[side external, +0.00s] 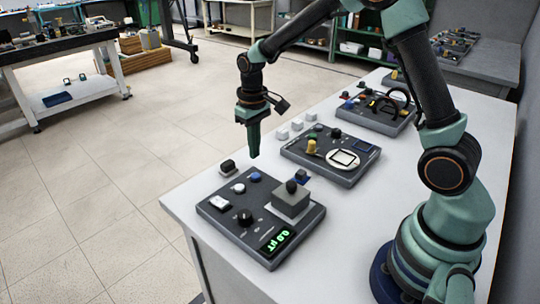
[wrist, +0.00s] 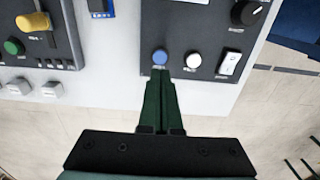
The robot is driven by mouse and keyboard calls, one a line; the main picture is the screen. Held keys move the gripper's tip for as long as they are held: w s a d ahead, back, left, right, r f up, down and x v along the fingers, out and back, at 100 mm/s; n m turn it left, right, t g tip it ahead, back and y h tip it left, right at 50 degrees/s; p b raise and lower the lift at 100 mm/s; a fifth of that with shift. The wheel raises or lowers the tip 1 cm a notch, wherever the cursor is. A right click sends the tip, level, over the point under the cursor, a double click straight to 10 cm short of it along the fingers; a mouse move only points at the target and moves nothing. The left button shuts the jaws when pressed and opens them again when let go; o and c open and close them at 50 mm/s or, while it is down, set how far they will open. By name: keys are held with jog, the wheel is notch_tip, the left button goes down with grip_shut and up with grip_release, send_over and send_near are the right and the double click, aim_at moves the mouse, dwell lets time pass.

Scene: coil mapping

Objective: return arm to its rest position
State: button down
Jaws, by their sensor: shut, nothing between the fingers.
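My gripper (side external: 254,140) is shut and empty. In the side external view it hangs pointing down in the air near the far edge of the table, beyond the nearest panel. In the wrist view my gripper (wrist: 160,80) shows as two green fingers pressed together, their tips appearing just below a blue button in the picture. The nearest panel (side external: 232,222) carries a blue button (side external: 255,177), a white button (side external: 239,188), a black knob (side external: 244,216), a white rocker switch (side external: 219,202) and a green display reading 0.0 µT (side external: 278,240). A grey block (side external: 290,204) with a dark knob stands on it.
A middle panel (side external: 318,170) has a yellow lever (side external: 311,146) and a white ring plate (side external: 343,158). A far panel (side external: 375,120) has dark arches. Small white blocks (side external: 297,124) and a dark block (side external: 228,166) sit along the table edge. Open floor lies beyond.

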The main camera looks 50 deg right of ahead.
dwell(0.3)
jog(key=s+a+r+t, duration=0.1)
jog(key=s+r+t, duration=0.4)
jog(key=s+r, duration=0.9)
jog(key=shift+s+r+t, duration=0.3)
jog(key=shift+s, duration=0.6)
dwell(1.0)
